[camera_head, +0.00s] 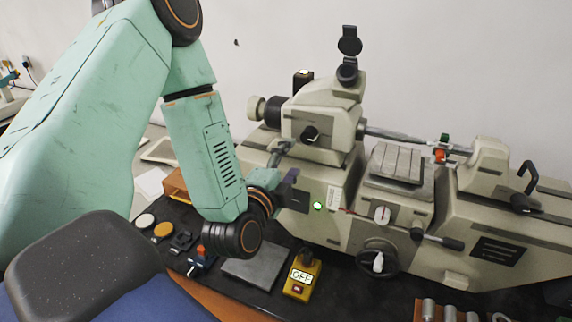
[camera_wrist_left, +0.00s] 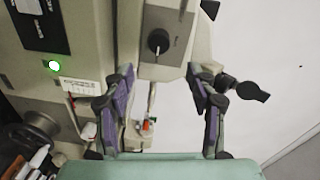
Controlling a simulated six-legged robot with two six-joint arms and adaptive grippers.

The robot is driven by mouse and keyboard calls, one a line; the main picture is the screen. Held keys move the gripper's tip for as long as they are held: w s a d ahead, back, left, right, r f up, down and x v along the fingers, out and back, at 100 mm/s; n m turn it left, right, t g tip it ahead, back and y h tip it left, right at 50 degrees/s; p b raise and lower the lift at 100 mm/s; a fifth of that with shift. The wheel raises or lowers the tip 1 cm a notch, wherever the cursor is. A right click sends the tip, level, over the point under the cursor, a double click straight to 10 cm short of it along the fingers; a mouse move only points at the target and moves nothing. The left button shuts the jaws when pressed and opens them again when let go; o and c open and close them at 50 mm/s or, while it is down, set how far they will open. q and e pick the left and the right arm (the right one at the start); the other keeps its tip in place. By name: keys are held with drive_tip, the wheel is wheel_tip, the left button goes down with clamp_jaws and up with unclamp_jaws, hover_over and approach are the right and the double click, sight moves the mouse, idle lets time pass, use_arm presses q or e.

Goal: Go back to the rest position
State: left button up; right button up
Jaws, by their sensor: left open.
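My left arm comes in from the left in the head view, and my left gripper (camera_head: 287,174) is in front of the left part of a beige machine (camera_head: 330,130). In the left wrist view the left gripper (camera_wrist_left: 162,105) shows two purple-padded fingers spread wide apart, with nothing between the pads. A grey machine housing with a black knob (camera_wrist_left: 159,41) is beyond the fingers. My right gripper is not in view.
A yellow box (camera_head: 302,277) reading OFF and a grey plate (camera_head: 257,264) lie on the black mat below my arm. Metal cylinders (camera_head: 450,312) stand at the lower right. A handwheel (camera_head: 378,258) sticks out from the machine. The wall space above the machine is clear.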

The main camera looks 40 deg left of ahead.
use_arm(q)
drive_tip(key=shift+s+d, duration=0.15)
drive_tip(key=shift+s, duration=0.5)
drive_tip(key=s+d+f+n+g+h, duration=0.2)
drive_tip(key=s+d+f+n+g, duration=0.15)
drive_tip(key=f, duration=0.55)
drive_tip(key=s+d+f+n+g+h, duration=0.2)
drive_tip(key=s+d+f+g, duration=0.25)
drive_tip(key=f, duration=0.45)
drive_tip(key=s+d+f+n+g, duration=0.1)
drive_tip(key=s+f+n+g, duration=0.35)
drive_tip(key=s, duration=0.55)
drive_tip(key=s+d+f+n+g, duration=0.25)
drive_tip(key=s+f+g, duration=0.2)
drive_tip(key=s, duration=0.55)
wheel_tip(320, 180, down, 26)
drive_tip(key=a+n+b, duration=0.1)
drive_tip(key=b, duration=2.4)
drive_tip(key=shift+s, duration=0.3)
